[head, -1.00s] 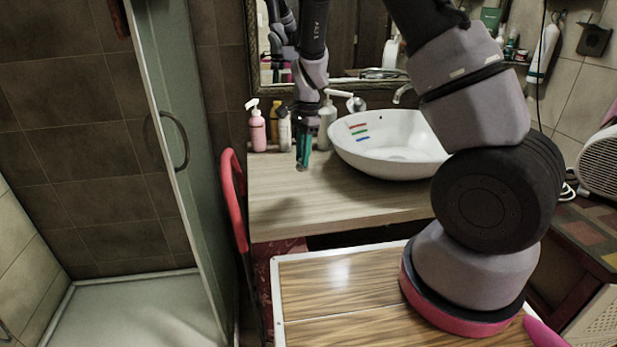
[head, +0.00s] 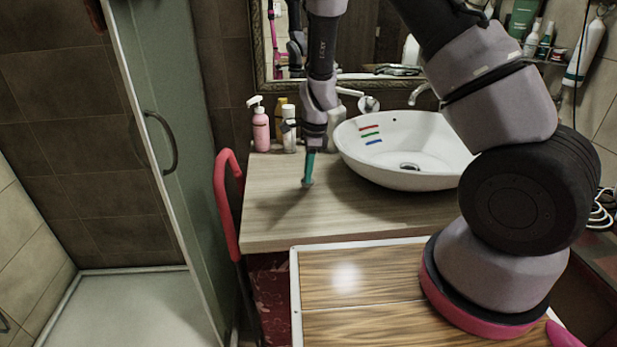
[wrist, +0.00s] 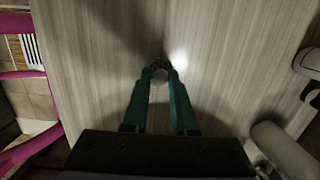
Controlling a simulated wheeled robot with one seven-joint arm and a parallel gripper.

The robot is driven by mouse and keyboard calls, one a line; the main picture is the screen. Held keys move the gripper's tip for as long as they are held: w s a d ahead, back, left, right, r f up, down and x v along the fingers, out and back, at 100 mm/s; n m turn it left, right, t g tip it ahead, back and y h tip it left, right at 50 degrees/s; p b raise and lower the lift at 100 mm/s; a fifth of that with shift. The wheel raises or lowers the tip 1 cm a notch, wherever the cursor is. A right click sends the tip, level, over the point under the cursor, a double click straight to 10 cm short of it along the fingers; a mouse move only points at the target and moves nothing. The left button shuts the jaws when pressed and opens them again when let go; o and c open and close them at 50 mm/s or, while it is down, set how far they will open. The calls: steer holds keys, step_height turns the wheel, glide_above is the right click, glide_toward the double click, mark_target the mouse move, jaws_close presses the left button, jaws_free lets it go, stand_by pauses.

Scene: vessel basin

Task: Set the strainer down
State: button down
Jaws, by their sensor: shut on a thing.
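My gripper (head: 309,168) points down over the wooden counter (head: 275,215), left of the white basin. Its green fingers are shut on the strainer (wrist: 159,77), a small round grey piece with a dark perforated edge, at the fingertips in the wrist view. In the head view the strainer (head: 307,183) is a tiny pale spot at the finger ends, close to the counter top. I cannot tell whether it touches the wood. The white basin (head: 390,170) has red, green and blue stripes and a dark drain at its bottom.
A pink pump bottle (head: 261,130) and a white bottle (head: 290,135) stand behind the gripper near the wall. A red chair-like frame (head: 228,200) rises at the counter's left edge. The counter in front of the gripper is bare.

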steer(key=shift+f, duration=1)
steer(key=c, duration=0.7)
jaws_free()
steer(key=shift+f, duration=0.15)
